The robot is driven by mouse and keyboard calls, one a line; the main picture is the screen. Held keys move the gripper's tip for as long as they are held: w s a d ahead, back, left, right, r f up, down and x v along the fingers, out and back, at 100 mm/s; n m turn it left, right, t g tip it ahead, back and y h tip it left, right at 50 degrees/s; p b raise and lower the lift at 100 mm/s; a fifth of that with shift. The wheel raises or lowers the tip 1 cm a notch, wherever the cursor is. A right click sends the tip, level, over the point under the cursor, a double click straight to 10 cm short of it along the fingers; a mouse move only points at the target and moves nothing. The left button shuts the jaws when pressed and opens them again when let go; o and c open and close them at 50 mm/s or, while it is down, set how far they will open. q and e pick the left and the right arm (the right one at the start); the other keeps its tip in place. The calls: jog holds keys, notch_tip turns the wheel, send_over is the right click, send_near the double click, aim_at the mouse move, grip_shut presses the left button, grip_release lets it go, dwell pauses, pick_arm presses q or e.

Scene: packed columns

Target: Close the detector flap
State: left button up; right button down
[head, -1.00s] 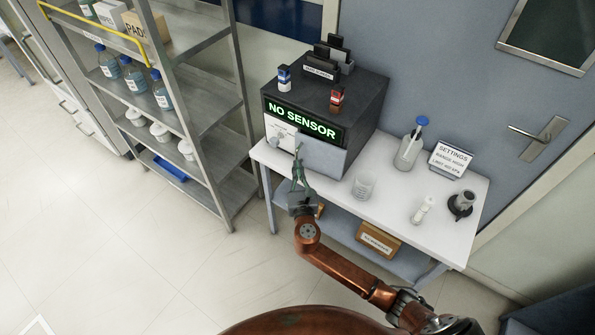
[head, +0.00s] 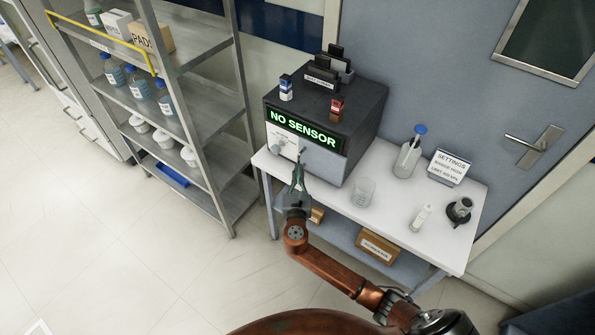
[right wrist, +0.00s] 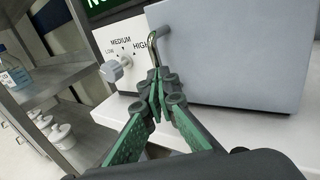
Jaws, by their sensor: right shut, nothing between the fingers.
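The detector is a dark box (head: 362,118) on a white table, its lit display reading "NO SENSOR". Its grey flap (head: 324,164) covers the right part of the front and looks close to flush; any small gap is hard to tell. In the right wrist view the flap (right wrist: 235,55) fills the upper right, with a bent metal handle (right wrist: 153,44) at its left edge. My right gripper (head: 299,168) is shut and empty in front of the flap's left edge. Its fingertips (right wrist: 160,80) are just below the handle; contact is unclear. My left gripper is out of view.
A dial (right wrist: 113,70) on the white panel sits left of the handle. Small boxes stand on the detector. A beaker (head: 363,191), a blue-capped bottle (head: 407,158) and a settings sign (head: 448,168) stand on the table's right. A metal shelf (head: 208,112) stands left.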

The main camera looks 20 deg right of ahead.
jog(key=p+v, duration=0.2)
jog(key=v, duration=1.1)
jog(key=shift+s+d+p, duration=0.25)
jog(key=shift+s+p, duration=0.1)
jog(key=shift+s, duration=0.05)
jog(key=shift+r, duration=0.1)
